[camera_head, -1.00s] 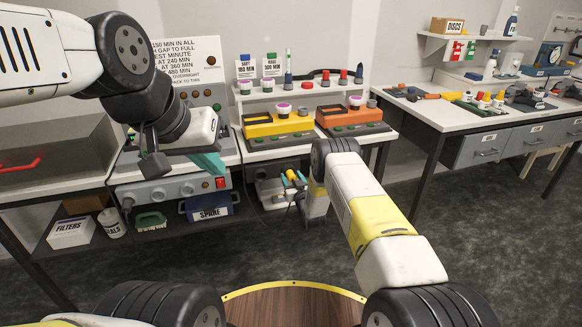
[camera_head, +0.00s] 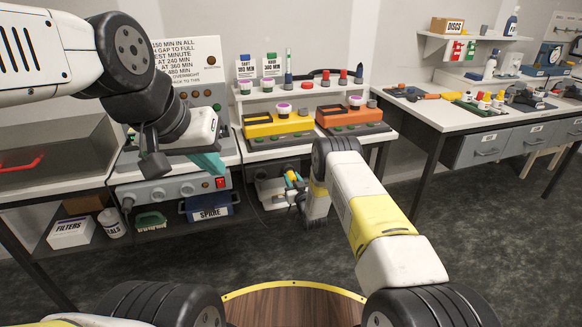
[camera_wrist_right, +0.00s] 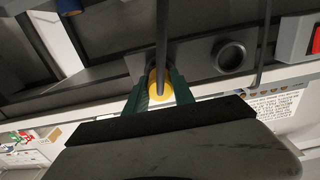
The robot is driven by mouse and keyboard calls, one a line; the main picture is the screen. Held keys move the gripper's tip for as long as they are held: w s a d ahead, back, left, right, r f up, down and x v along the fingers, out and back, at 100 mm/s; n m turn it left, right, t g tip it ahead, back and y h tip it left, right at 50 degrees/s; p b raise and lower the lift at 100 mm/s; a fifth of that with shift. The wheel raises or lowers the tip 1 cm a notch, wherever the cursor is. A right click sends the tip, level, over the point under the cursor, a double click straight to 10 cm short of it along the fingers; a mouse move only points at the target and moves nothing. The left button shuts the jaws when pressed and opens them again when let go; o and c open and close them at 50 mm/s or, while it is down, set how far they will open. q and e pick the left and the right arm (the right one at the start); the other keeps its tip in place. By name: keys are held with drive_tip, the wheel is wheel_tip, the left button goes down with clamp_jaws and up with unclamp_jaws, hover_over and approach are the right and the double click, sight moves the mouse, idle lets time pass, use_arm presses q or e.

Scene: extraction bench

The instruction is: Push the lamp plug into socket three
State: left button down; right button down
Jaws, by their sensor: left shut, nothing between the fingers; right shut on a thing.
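My right gripper (camera_head: 294,182) is shut on the yellow lamp plug (camera_wrist_right: 158,90), low under the front of the middle bench. In the right wrist view, the green fingers grip the plug from both sides and a dark cord runs up from it. The plug is at a dark grey strip (camera_wrist_right: 195,62); whether its front is inside a socket is hidden. An empty round socket (camera_wrist_right: 229,55) shows to the right of the plug. I cannot read any socket number. My left gripper (camera_head: 208,163), with teal fingers, is shut and empty in front of the left bench.
A grey panel with a red switch (camera_head: 221,183) hangs below the left bench edge. Another red switch (camera_wrist_right: 313,38) shows in the wrist view. A second cord (camera_wrist_right: 262,40) runs near the round socket. A blue SPARE bin (camera_head: 210,208) stands on the lower shelf. The floor is clear.

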sight(293, 180)
drive_tip(key=shift+v, duration=1.15)
drive_tip(key=shift+s, duration=0.1)
drive_tip(key=shift+v, duration=0.85)
drive_tip(key=shift+s+d, duration=0.1)
